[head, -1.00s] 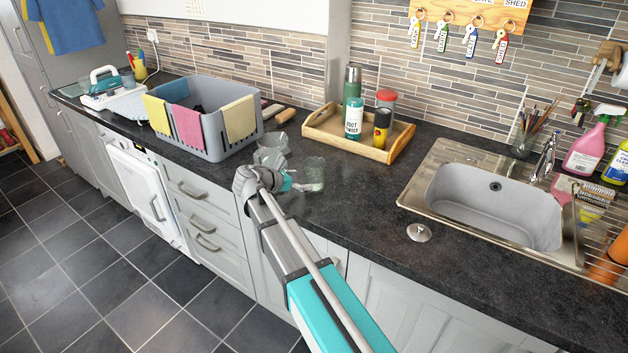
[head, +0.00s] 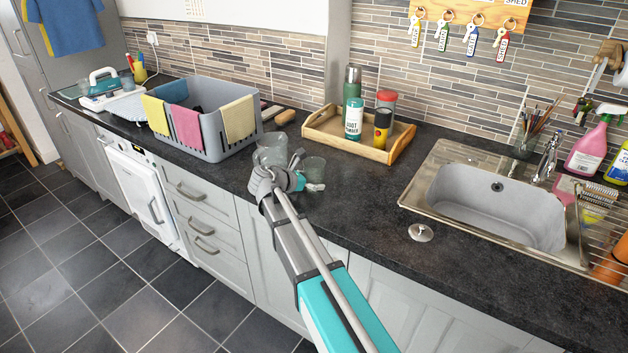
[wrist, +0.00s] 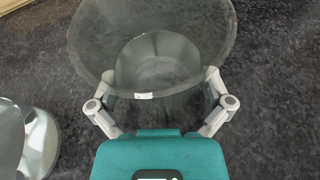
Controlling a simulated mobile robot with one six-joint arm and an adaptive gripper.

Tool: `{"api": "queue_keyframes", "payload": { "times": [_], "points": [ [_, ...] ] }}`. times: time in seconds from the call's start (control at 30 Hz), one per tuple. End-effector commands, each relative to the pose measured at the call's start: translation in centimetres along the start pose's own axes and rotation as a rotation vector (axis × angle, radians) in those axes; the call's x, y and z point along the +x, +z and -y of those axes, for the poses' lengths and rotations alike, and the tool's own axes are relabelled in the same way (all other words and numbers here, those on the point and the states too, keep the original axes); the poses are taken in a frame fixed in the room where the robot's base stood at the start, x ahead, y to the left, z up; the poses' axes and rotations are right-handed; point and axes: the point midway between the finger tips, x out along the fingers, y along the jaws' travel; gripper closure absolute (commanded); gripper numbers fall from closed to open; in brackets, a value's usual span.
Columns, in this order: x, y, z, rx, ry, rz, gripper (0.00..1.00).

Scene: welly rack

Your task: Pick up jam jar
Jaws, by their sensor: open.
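A clear, empty-looking glass jar (head: 315,165), which I take to be the jam jar, stands on the dark worktop left of the sink. My gripper (head: 303,183) is low at its near left side and hides part of it. In the wrist view the jar (wrist: 155,25) fills the upper middle, its wide round rim towards the camera. My open gripper (wrist: 160,88) has one finger on each side of the jar's lower part. I cannot tell whether either finger touches the glass.
Another clear vessel (head: 271,148) stands close behind and left of my gripper. A grey crate (head: 205,145) with cloths is farther left. A wooden tray (head: 340,140) with bottles is behind. The sink (head: 490,205) and a metal plug (head: 421,233) are right.

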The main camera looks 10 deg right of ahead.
Motion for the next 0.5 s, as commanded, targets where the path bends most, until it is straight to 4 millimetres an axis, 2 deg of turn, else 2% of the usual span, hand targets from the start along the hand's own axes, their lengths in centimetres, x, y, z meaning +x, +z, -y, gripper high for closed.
{"api": "queue_keyframes", "payload": {
  "times": [0.37,0.5],
  "points": [
    [-0.04,0.0,0.0,0.0,0.0,0.0,0.02],
    [-0.04,0.0,0.0,0.0,0.0,0.0,0.28]
  ]
}}
